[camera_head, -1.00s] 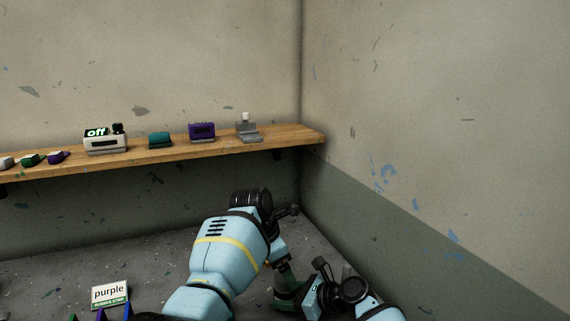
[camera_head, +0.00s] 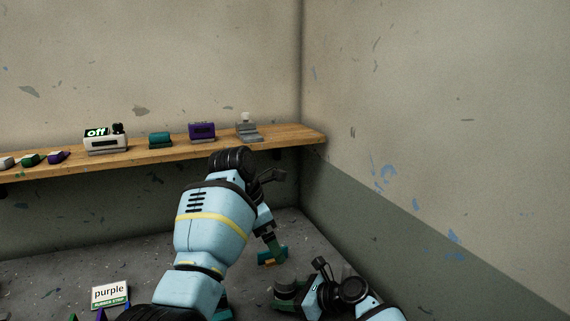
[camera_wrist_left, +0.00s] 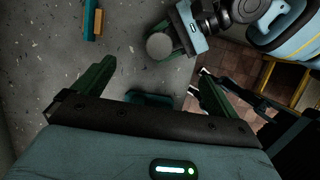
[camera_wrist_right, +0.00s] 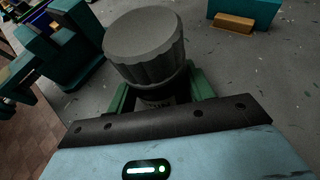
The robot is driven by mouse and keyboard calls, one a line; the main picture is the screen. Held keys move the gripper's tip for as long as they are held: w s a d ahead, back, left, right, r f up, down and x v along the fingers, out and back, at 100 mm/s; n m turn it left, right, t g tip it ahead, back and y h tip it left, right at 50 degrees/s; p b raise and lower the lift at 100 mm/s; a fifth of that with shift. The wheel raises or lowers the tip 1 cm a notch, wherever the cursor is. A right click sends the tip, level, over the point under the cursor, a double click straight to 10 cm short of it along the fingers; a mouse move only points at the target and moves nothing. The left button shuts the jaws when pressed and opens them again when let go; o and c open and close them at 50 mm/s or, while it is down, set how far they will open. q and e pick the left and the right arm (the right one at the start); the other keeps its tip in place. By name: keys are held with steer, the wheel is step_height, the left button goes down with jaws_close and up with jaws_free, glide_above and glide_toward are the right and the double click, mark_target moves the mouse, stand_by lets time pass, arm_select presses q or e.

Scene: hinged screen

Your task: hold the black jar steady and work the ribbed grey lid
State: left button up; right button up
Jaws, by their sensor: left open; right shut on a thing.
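The ribbed grey lid (camera_wrist_right: 145,42) sits on top of the black jar (camera_wrist_right: 160,92), which is mostly hidden below it in the right wrist view. My right gripper (camera_wrist_right: 160,85) is shut on the jar, its green fingers on either side below the lid. In the head view the lid (camera_head: 287,284) shows low, right of centre. My left gripper (camera_head: 268,243) is open, empty and apart from the jar, up and left of it in the head view. In the left wrist view the lid's round top (camera_wrist_left: 159,46) appears beyond the open fingers (camera_wrist_left: 157,70).
A teal and orange block (camera_wrist_right: 233,22) lies on the grey surface near the jar. A "purple" sign (camera_head: 110,294) stands at lower left. A wooden shelf (camera_head: 180,153) along the back wall holds a white "off" device (camera_head: 105,142) and several small items. A wall closes the right side.

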arm_select(q)
steer(key=shift+v, duration=1.1)
arm_select(e)
steer(key=o, duration=1.4)
steer(key=shift+c, duration=0.2)
steer(key=shift+d, duration=0.1)
steer(key=v, duration=1.2)
arm_select(q)
steer(key=shift+f, duration=0.1)
